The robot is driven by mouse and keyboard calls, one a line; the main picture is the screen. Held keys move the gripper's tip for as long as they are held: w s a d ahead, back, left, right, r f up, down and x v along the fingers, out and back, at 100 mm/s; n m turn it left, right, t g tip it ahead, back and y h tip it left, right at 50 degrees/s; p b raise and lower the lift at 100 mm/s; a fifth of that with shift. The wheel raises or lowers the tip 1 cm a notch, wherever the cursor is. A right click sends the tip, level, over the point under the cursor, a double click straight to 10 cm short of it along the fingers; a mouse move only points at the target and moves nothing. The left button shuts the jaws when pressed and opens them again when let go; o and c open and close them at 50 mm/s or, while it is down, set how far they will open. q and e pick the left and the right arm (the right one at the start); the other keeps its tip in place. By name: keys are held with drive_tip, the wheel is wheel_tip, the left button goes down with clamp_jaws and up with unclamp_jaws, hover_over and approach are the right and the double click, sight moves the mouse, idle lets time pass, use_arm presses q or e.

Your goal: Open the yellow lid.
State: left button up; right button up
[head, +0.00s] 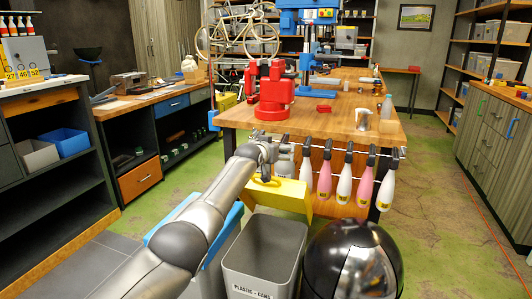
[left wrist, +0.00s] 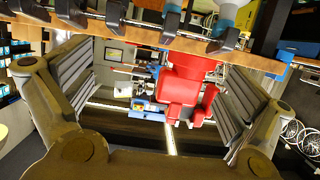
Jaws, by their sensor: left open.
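The yellow lid (head: 285,195) stands tilted up at the back of a grey bin (head: 262,262) marked "PLASTIC - CANS". The bin's mouth is uncovered and its inside shows. My left gripper (head: 266,157) is just above the lid's upper left part, in front of the workbench edge. I cannot tell from the head view whether it touches the lid. In the left wrist view its two fingers (left wrist: 160,92) are wide apart with nothing between them. My right gripper is not in view.
Pink and white bottles (head: 345,180) hang from a rail on the wooden workbench (head: 340,105), right of my left gripper. A red vise (head: 272,92) stands on the bench.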

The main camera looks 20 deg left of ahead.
use_arm(q)
drive_tip(key=shift+v, duration=5.8)
drive_tip(key=shift+d, duration=0.15)
